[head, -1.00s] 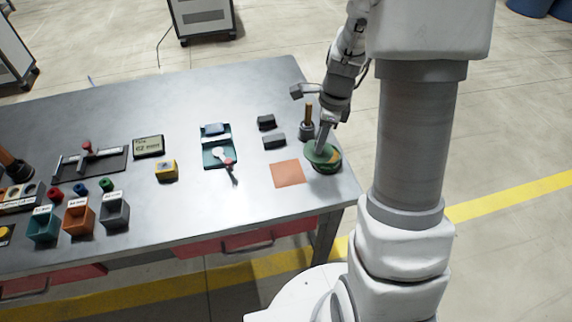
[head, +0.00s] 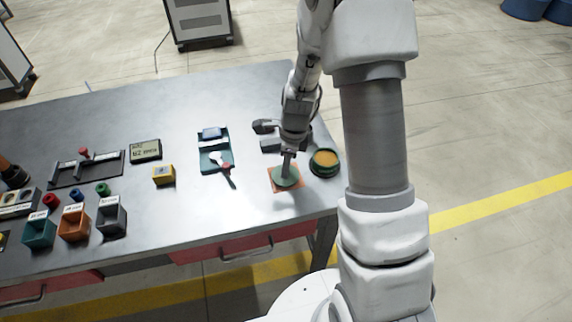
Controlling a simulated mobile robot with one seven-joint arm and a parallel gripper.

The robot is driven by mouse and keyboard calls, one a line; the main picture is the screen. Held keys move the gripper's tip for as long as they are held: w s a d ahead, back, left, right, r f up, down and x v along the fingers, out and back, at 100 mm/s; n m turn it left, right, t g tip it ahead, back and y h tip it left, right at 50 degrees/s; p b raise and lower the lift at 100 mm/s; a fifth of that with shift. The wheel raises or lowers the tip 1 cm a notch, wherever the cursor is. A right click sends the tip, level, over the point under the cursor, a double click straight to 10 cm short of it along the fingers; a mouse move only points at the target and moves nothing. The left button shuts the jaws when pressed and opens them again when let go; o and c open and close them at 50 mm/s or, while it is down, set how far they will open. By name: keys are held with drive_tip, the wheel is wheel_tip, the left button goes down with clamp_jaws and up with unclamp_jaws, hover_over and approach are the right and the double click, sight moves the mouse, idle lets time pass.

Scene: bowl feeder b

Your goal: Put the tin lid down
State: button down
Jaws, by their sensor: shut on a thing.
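The tin lid (head: 285,179) is a green disc over the orange square mat (head: 272,184) near the table's right front. My gripper (head: 287,170) points down and is shut on the lid from above. I cannot tell whether the lid touches the mat or hangs just above it. The open tin (head: 325,162) stands just right of the mat, green with yellow-brown contents showing.
Dark grey blocks (head: 270,144) lie behind the mat, partly hidden by my arm. The table front between is clear.

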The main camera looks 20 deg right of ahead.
sight(291, 175)
drive_tip(key=shift+f, duration=0.2)
drive_tip(key=c, duration=0.7)
unclamp_jaws()
drive_tip(key=shift+r, duration=0.1)
drive_tip(key=s+r+n+t+p, duration=0.1)
drive_tip(key=s+r+n, duration=0.35)
drive_tip(key=r, duration=0.75)
drive_tip(key=s+r+n+t+p, duration=0.1)
drive_tip(key=s+r+n, duration=0.4)
drive_tip(key=r, duration=0.8)
drive_tip(key=s+r+n+t, duration=0.1)
drive_tip(key=s+r+n, duration=0.1)
drive_tip(key=s+n, duration=0.1)
drive_tip(key=s+r+n+t, duration=0.1)
drive_tip(key=s+n, duration=0.3)
drive_tip(key=n, duration=0.1)
drive_tip(key=s+r+n+t+h, duration=0.1)
drive_tip(key=s+r+n, duration=0.1)
drive_tip(key=s+n, duration=0.2)
drive_tip(key=shift+a+r+n, duration=0.1)
drive_tip(key=shift+r+n, duration=0.2)
drive_tip(key=shift+n, duration=0.25)
